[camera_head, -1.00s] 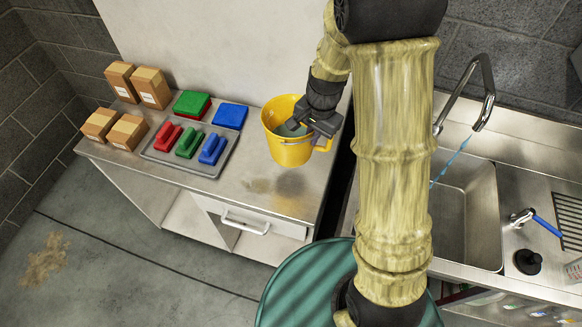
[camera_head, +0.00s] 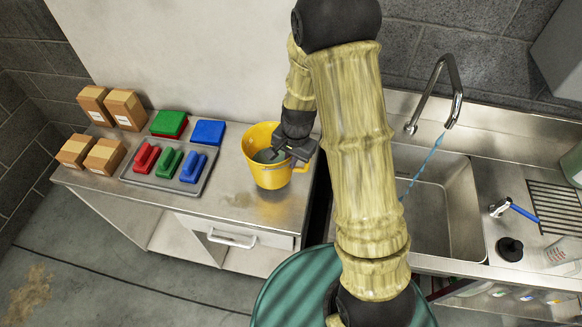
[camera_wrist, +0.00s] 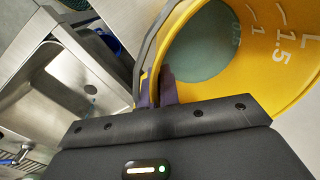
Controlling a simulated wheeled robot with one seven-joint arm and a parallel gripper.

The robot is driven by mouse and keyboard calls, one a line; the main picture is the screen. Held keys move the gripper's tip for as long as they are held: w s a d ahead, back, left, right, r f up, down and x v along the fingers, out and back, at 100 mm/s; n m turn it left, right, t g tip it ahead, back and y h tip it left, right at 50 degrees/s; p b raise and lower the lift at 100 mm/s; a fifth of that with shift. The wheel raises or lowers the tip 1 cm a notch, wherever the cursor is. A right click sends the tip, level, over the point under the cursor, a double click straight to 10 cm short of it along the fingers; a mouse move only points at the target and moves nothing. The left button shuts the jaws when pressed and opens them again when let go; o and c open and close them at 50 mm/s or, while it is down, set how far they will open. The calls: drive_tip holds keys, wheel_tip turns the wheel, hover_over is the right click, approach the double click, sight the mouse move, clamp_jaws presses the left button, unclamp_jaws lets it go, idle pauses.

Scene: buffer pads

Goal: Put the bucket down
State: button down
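The yellow bucket (camera_head: 271,172) is over the right part of the steel counter (camera_head: 232,203) in the head view. It is close to upright, with greyish liquid inside. In the wrist view the bucket (camera_wrist: 285,88) fills the upper right, with volume marks on its inner wall. My gripper (camera_head: 290,152) is at the bucket's right side. In the wrist view its dark fingers (camera_wrist: 160,88) are shut on the bucket's rim or handle side; which of these is partly hidden. The bucket's base is at or just above the counter; I cannot tell if it touches.
A grey tray (camera_head: 163,182) holds red, green and blue brushes. Green (camera_head: 169,123) and blue pads (camera_head: 208,132) lie behind it, with several cardboard boxes (camera_head: 124,109) at the left. A sink (camera_head: 447,205) with a running tap is at the right. The counter in front is clear.

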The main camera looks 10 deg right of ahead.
drive_tip(key=shift+f+p, duration=0.4)
drive_tip(key=shift+f, duration=1.65)
drive_tip(key=shift+f, duration=0.15)
drive_tip(key=c, duration=1.6)
unclamp_jaws()
drive_tip(key=shift+c, duration=0.2)
wheel_tip(320, 180, up, 12)
drive_tip(key=d+b, duration=0.1)
drive_tip(key=shift+s, duration=0.4)
